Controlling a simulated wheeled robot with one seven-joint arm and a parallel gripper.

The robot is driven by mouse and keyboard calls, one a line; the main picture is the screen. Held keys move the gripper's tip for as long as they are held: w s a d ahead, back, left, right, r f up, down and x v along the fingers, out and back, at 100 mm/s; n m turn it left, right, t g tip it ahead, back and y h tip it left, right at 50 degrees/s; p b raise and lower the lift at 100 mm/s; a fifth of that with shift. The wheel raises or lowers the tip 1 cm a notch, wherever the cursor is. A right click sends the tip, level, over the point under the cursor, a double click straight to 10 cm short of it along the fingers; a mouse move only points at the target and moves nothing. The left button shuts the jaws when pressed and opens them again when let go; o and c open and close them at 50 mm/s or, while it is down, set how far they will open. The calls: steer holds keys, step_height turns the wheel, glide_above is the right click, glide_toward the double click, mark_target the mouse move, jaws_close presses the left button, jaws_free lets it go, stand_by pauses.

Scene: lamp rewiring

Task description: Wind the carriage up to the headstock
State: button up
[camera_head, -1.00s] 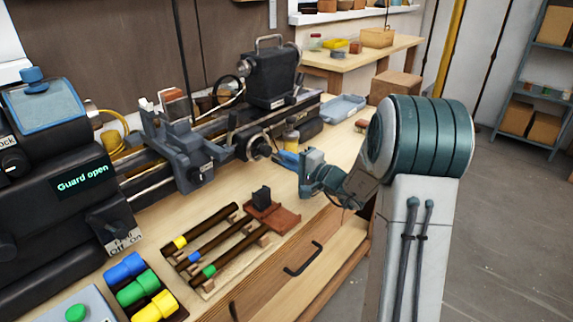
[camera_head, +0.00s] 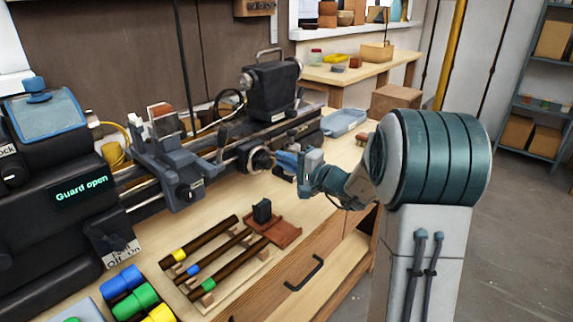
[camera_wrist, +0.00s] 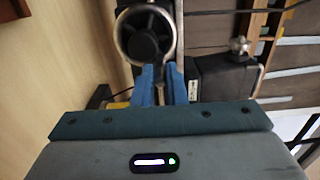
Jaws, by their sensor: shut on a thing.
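The lathe carriage (camera_head: 172,160), grey-blue with a tool post on top, sits on the bed rails. The dark headstock (camera_head: 40,180) is to its left, with a visible stretch of rail between them. The handwheel (camera_head: 258,160), a metal-rimmed wheel with a dark hub, is at the front of the bed, right of the carriage. It also shows in the wrist view (camera_wrist: 148,35). My gripper (camera_head: 284,158) is at the wheel's right side. Its blue fingers (camera_wrist: 160,82) are shut at the wheel's rim; the exact part between them is mostly hidden.
The tailstock (camera_head: 272,88) stands on the bed behind the wheel. A rack of dark rods (camera_head: 220,260) and a brown block with a black piece (camera_head: 265,215) lie on the bench in front. A light blue tray (camera_head: 344,122) is at the back right.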

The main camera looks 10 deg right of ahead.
steer(key=shift+s+r+b, duration=0.3)
steer(key=shift+r+b, duration=0.25)
steer(key=shift+r, duration=0.4)
steer(key=shift+o, duration=0.6)
steer(key=shift+s+a+r+b, duration=0.2)
steer(key=shift+s+a+b, duration=0.2)
steer(key=shift+a+b, duration=0.25)
steer(key=shift+s+a+f+b, duration=0.15)
steer(key=shift+s+a+b, duration=0.05)
steer(key=shift+a+b, duration=0.2)
steer(key=shift+s+a+b, duration=0.3)
steer(key=shift+a+b, duration=0.25)
steer(key=shift+a, duration=0.05)
steer(key=shift+c, duration=0.4)
steer(key=shift+s+a+f+b, duration=0.3)
steer(key=shift+a+f+b, duration=0.15)
steer(key=shift+b, duration=0.5)
steer(key=shift+c, duration=0.2)
steer(key=shift+d+f, duration=0.1)
steer(key=shift+d, duration=0.05)
steer(key=shift+w+d+f+b, duration=0.1)
steer(key=shift+d+f+b, duration=0.2)
steer(key=shift+b, duration=0.35)
